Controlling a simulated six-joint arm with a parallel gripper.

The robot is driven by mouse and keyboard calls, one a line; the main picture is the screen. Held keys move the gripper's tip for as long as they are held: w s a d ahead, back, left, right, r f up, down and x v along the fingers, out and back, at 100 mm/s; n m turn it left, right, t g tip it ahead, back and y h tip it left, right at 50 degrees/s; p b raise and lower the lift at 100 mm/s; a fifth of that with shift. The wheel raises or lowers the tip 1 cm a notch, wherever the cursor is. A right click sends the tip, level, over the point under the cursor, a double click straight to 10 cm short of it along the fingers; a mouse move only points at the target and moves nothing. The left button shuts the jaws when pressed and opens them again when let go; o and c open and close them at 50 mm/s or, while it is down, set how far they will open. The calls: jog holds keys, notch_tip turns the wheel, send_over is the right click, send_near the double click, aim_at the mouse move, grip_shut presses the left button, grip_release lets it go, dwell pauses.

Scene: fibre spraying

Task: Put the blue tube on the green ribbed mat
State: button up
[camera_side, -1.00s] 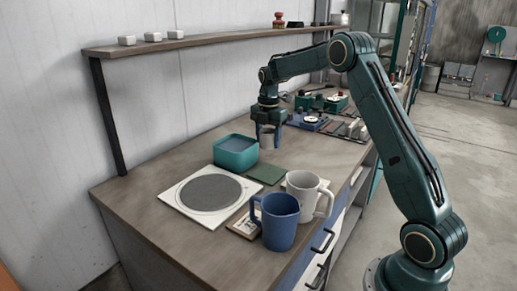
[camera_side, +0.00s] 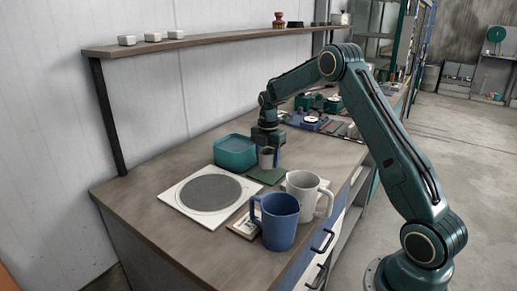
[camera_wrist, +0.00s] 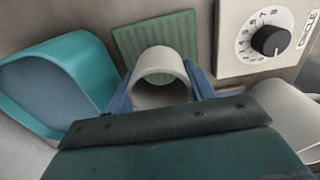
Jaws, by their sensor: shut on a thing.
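My gripper (camera_side: 268,152) is shut on a short, open-ended tube (camera_side: 266,158). The tube looks grey-white rather than blue; the fingers around it look blue in the wrist view. It also shows in the wrist view (camera_wrist: 162,76), between the fingertips (camera_wrist: 162,92). The green ribbed mat (camera_side: 264,178) lies on the bench under the tube's lower end. In the wrist view the mat (camera_wrist: 150,38) shows behind the tube, which hides part of it. The tube looks upright at the mat's far part; I cannot tell whether it touches.
A teal bin (camera_side: 235,154) stands close left of the mat. A white mug (camera_side: 302,190) and a blue mug (camera_side: 280,222) stand at the front right. A white plate with a grey disc (camera_side: 210,193) lies at the front left. A dial panel (camera_wrist: 262,38) shows in the wrist view.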

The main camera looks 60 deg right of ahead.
jog(key=shift+f, duration=1.3)
jog(key=shift+f, duration=0.1)
jog(key=o, duration=1.1)
jog(key=shift+o, duration=0.2)
notch_tip(320, 180, up, 12)
